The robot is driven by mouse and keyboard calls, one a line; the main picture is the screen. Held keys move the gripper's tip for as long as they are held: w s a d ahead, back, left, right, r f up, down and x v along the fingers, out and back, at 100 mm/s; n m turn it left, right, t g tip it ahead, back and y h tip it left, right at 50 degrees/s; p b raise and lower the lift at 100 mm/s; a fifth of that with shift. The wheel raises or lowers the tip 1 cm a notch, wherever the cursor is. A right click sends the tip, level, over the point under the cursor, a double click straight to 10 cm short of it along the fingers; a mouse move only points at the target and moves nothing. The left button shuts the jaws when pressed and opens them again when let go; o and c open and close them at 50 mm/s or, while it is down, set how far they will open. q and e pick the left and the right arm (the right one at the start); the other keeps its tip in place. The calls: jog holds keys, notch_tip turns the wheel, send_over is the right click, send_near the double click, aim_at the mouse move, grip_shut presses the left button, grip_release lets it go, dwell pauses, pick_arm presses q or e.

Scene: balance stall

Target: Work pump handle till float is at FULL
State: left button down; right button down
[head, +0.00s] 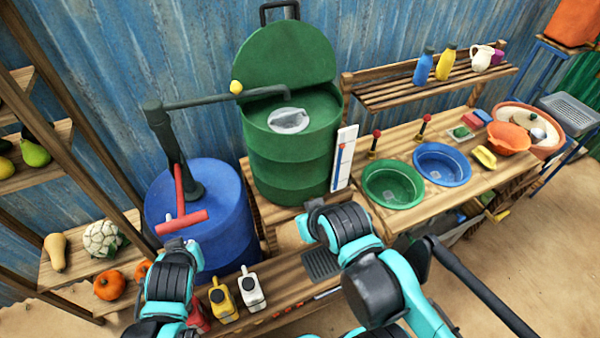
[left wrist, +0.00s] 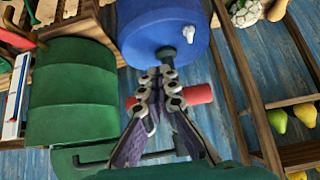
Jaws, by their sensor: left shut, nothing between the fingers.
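The pump's red T-shaped handle (head: 182,222) hangs from the dark pump post (head: 172,140) at the front of the blue barrel (head: 222,210). A dark spout pipe runs from the post to the open green tank (head: 290,150). The white gauge board (head: 348,148) on the tank's right side has a blue strip; its marks are too small to read. My left gripper (left wrist: 160,82) is shut and empty, in front of the red crossbar (left wrist: 200,93), which shows on both sides of the fingers. Whether they touch is unclear. My right gripper (head: 314,206) is near the tank's foot, fingers unclear.
A green basin (head: 393,185) and a blue basin (head: 442,165) sit on the counter at right. Yellow and white jugs (head: 250,290) stand below the barrel. A vegetable shelf (head: 100,255) is close on the left. The ground at far right is clear.

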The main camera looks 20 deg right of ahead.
dwell(0.8)
pick_arm(q)
notch_tip(320, 180, up, 18)
jog(key=r+n+g+p, duration=0.1)
jog(key=n+g+p, duration=0.6)
jog(key=n, duration=1.1)
send_over(180, 220)
jog(key=s+p, duration=0.1)
jog(key=s, duration=0.2)
jog(key=t, duration=0.1)
jog(key=shift+s+f, duration=0.15)
jog(key=shift+f, duration=0.15)
jog(key=w+f, duration=0.1)
jog(key=f, duration=0.3)
jog(key=w+f+b, duration=0.1)
jog(key=f, duration=0.8)
jog(key=shift+w+f, duration=0.4)
notch_tip(180, 220, down, 18)
jog(key=s+t+b, duration=0.3)
jog(key=t+b, duration=0.2)
jog(key=b, duration=1.2)
jog(key=shift+t, duration=0.3)
